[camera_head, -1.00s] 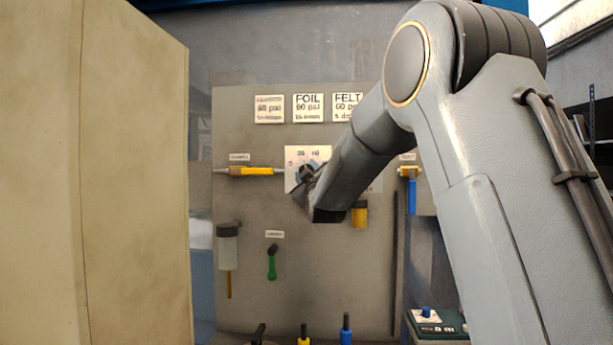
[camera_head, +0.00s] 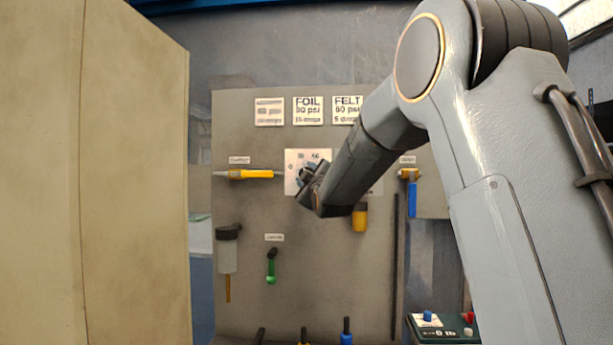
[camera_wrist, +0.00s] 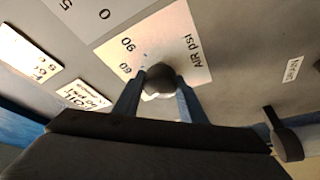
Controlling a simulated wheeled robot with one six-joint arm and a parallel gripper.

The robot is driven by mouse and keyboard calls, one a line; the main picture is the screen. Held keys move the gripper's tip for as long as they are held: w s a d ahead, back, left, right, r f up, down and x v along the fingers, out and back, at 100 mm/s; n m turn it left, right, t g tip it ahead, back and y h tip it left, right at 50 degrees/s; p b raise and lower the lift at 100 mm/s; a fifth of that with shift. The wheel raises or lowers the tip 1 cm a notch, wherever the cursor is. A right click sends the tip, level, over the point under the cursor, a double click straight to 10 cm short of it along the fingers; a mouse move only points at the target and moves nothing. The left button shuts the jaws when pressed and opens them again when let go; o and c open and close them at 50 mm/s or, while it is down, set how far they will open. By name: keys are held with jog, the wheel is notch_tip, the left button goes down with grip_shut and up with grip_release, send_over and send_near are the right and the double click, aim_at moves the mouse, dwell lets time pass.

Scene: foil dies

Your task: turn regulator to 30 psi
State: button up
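The regulator plate (camera_head: 292,160) is a white square on the grey board, with a dial scale in black print. In the wrist view the plate (camera_wrist: 185,45) shows "60", "90" and "AIR psi", and a 0 lies further up-left. The dark round regulator knob (camera_wrist: 158,78) is between the two blue-grey fingers of my gripper (camera_wrist: 159,85), which look close against its sides. In the head view my gripper (camera_head: 308,178) is at the plate's front and hides much of the knob. I cannot read where the knob points.
Signs for foil (camera_head: 308,111) and felt (camera_head: 347,110) hang above. A yellow tool (camera_head: 250,174) is left of the plate, a yellow-and-blue valve (camera_head: 411,190) right. A green-handled tool (camera_head: 271,268) hangs below. A large beige panel (camera_head: 95,180) fills the left side.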

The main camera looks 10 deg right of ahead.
jog(key=o, duration=0.4)
jog(key=shift+b+v, duration=1.1)
jog(key=shift+v, duration=2.8)
jog(key=shift+a, duration=0.1)
